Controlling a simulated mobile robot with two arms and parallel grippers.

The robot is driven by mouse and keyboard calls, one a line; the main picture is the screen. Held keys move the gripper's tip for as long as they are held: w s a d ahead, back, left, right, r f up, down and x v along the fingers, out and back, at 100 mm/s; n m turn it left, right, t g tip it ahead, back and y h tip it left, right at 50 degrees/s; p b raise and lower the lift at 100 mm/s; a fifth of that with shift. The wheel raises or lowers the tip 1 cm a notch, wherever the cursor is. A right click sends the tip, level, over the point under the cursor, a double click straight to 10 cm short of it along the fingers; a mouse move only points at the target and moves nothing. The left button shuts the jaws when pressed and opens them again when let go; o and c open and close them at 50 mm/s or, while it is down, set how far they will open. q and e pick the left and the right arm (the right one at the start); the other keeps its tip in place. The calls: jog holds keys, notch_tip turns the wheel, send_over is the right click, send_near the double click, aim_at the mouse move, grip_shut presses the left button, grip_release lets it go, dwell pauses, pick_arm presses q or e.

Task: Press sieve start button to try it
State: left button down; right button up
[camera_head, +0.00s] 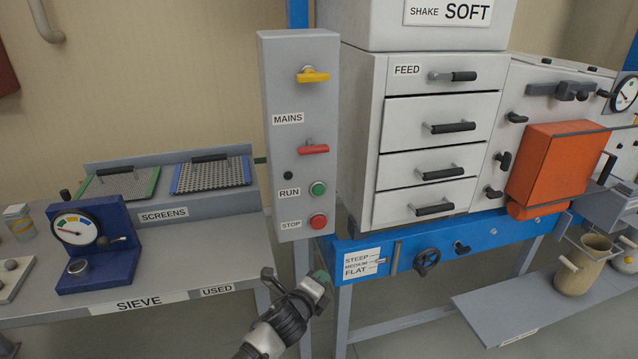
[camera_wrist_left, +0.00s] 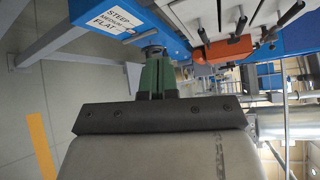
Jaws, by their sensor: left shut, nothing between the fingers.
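A tall grey control box (camera_head: 299,215) stands in the middle of the head view. Its green button (camera_head: 318,189) is beside the RUN label, with a red button (camera_head: 318,221) beside STOP below it. My left gripper (camera_head: 321,280) is shut and empty, below the box and apart from the buttons. Its green fingers (camera_wrist_left: 153,75) are together in the left wrist view, where no button shows. My right gripper is in neither view.
The white sieve cabinet (camera_head: 361,140) with several drawers stands right of the box on a blue frame (camera_head: 490,236). An orange box (camera_head: 560,160) sticks out at right. The grey bench (camera_head: 190,275) holds a blue gauge stand (camera_head: 105,262) and screens (camera_head: 212,175). Floor is free below the box.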

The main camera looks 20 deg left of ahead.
aim_at(318, 190)
pick_arm(q)
notch_tip(318, 190, up, 16)
jog(key=w+d+m+t+h+p, duration=0.1)
jog(key=w+d+m+t, duration=0.1)
jog(key=m, duration=0.3)
jog(key=shift+d+t+h, duration=0.2)
jog(key=shift+t+h, duration=0.2)
jog(key=shift+w+f, duration=0.1)
jog(key=shift+f, duration=0.05)
jog(key=shift+w+a+b, duration=0.3)
jog(key=shift+w+a, duration=0.55)
jog(key=shift+w, duration=0.35)
jog(key=shift+w+a+b, duration=0.3)
jog(key=shift+w+a, duration=0.5)
jog(key=shift+w, duration=0.4)
jog(key=shift+w+a+b, duration=0.3)
jog(key=shift+w+a, duration=0.55)
jog(key=shift+w, duration=0.35)
jog(key=shift+w+a, duration=0.1)
jog(key=shift+w, duration=0.05)
jog(key=shift+w+a, duration=0.1)
jog(key=shift+w, duration=0.1)
